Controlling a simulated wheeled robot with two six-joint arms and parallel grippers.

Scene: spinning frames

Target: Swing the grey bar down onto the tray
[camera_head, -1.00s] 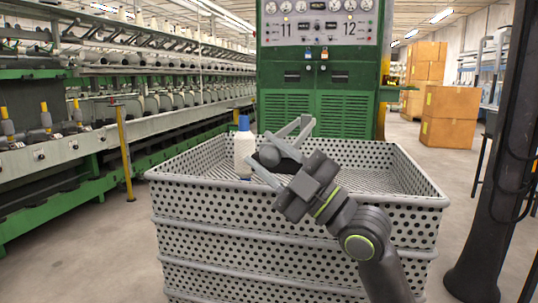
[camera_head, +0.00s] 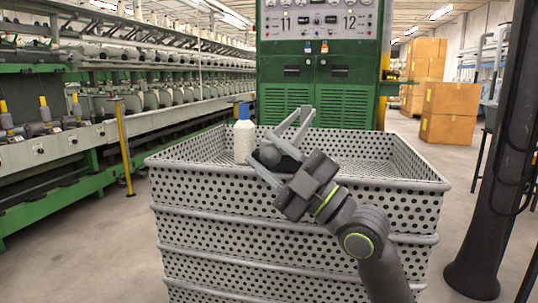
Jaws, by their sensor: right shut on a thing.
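The tray appears to be the grey perforated top crate (camera_head: 190,192) of a stack in front of me. My right gripper (camera_head: 272,160) reaches in over its front rim from the lower right. It is shut on a small grey rounded thing (camera_head: 270,154) and a dark piece beside it. Light grey angled pieces (camera_head: 298,124) rise above the jaws. I cannot tell which of these is the grey bar, nor whether it touches the tray. A white bottle with a blue cap (camera_head: 244,142) stands just left of the gripper. My left gripper is out of view.
A green cabinet with gauges (camera_head: 318,75) stands close behind the crates. Spinning frames (camera_head: 80,130) run along the left, with a yellow post (camera_head: 124,150). A dark column (camera_head: 490,170) is on the right. Cardboard boxes (camera_head: 450,100) stand behind it. The crate's right half looks empty.

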